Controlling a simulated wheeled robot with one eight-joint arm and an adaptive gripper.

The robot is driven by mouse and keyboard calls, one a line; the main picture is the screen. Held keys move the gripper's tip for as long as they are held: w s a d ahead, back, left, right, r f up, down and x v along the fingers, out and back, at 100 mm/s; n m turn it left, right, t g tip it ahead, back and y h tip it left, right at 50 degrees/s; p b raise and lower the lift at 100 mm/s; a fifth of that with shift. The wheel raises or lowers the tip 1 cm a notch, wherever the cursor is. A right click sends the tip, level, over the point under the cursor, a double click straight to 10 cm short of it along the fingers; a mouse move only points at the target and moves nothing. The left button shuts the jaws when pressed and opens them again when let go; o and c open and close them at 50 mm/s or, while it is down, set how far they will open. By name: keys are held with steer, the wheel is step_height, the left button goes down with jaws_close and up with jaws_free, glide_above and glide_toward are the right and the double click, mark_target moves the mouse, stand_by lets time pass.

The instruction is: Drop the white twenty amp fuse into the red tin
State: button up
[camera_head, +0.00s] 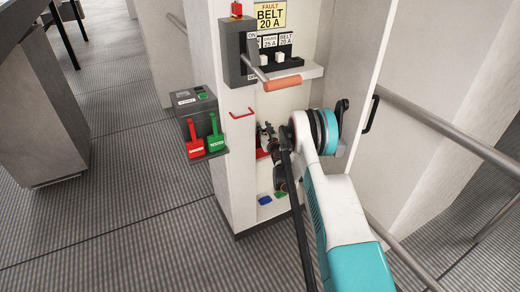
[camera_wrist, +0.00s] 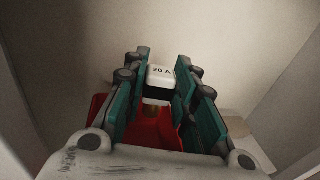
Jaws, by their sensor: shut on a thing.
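The white fuse marked "20 A" (camera_wrist: 161,72) sits between the fingers of my gripper (camera_wrist: 163,82) in the wrist view. My gripper is shut on it. The red tin (camera_wrist: 152,138) shows below and behind the fingers in the wrist view, partly hidden by them. The fuse appears above the tin, but I cannot tell how high. In the head view my gripper (camera_head: 266,138) is inside the open cabinet, and a bit of red (camera_head: 261,154), likely the tin, shows beside it. The fuse cannot be made out there.
The cabinet's walls stand close around my arm. Above is a panel with an orange-handled lever (camera_head: 283,83) and a "BELT 20 A" sign (camera_head: 269,16). A grey box (camera_head: 196,115) with red and green tags hangs left.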

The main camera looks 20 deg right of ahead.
steer(key=o, duration=1.1)
steer(key=shift+o, duration=0.2)
steer(key=s+a, duration=0.1)
steer(key=s, duration=0.6)
steer(key=shift+s+r, duration=0.2)
steer(key=shift+s+a+f, duration=0.1)
